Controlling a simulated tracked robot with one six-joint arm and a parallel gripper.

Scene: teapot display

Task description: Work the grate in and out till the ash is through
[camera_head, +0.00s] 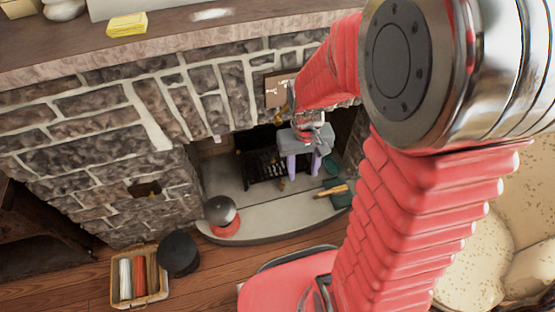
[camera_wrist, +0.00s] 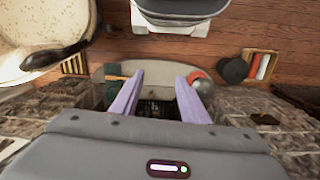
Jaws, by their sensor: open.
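The black barred grate (camera_head: 264,166) sits in the fireplace opening on the pale hearth. A small brass-coloured knob (camera_head: 282,185) shows at its front. My gripper (camera_head: 304,172) hangs at the right side of the grate in the head view, its purple fingers apart and nothing between them. In the wrist view my gripper (camera_wrist: 161,76) is spread wide, and the grate (camera_wrist: 156,108) shows beyond the fingers, partly hidden by the gripper body. I cannot tell whether the fingers touch the grate. No ash can be made out.
A grey dome on a red base (camera_head: 222,211) stands at the hearth's left. A brush with a yellow handle (camera_head: 331,191) and a green pan (camera_head: 342,200) lie at its right. A black round container (camera_head: 179,253) and a basket (camera_head: 116,290) stand on the wood floor.

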